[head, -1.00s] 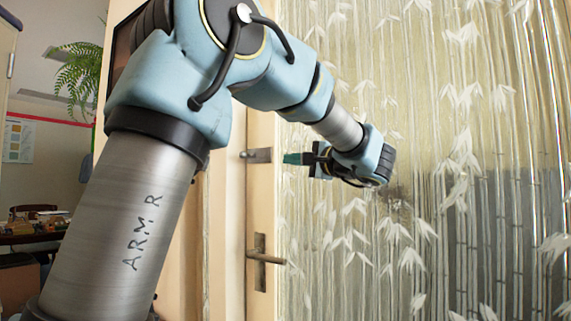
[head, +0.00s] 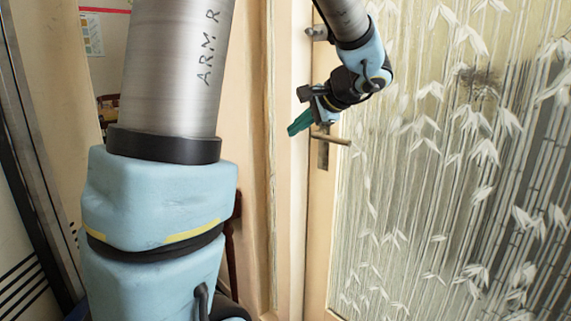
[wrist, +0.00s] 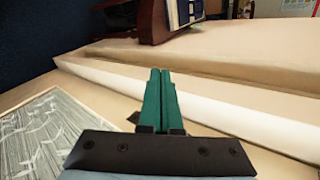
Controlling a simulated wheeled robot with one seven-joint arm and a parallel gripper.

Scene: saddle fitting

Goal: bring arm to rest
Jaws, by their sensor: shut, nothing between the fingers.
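My arm, marked "ARM R" on its grey link, reaches up and across the head view. My gripper (head: 299,123) is at the upper middle of that view, its teal fingers pointing down and left. It appears in front of the door's edge, just left of the door handle (head: 331,138); I cannot tell how far it is from the door. In the wrist view my gripper (wrist: 161,72) shows both teal fingers side by side, closed together and empty. Nothing in these views touches the fingertips.
A door with a bamboo-patterned glass pane (head: 440,190) fills the right of the head view. A beige frame post (head: 290,230) stands left of it. The wrist view shows the patterned glass (wrist: 45,130), beige frame edges and dark wooden furniture (wrist: 150,20).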

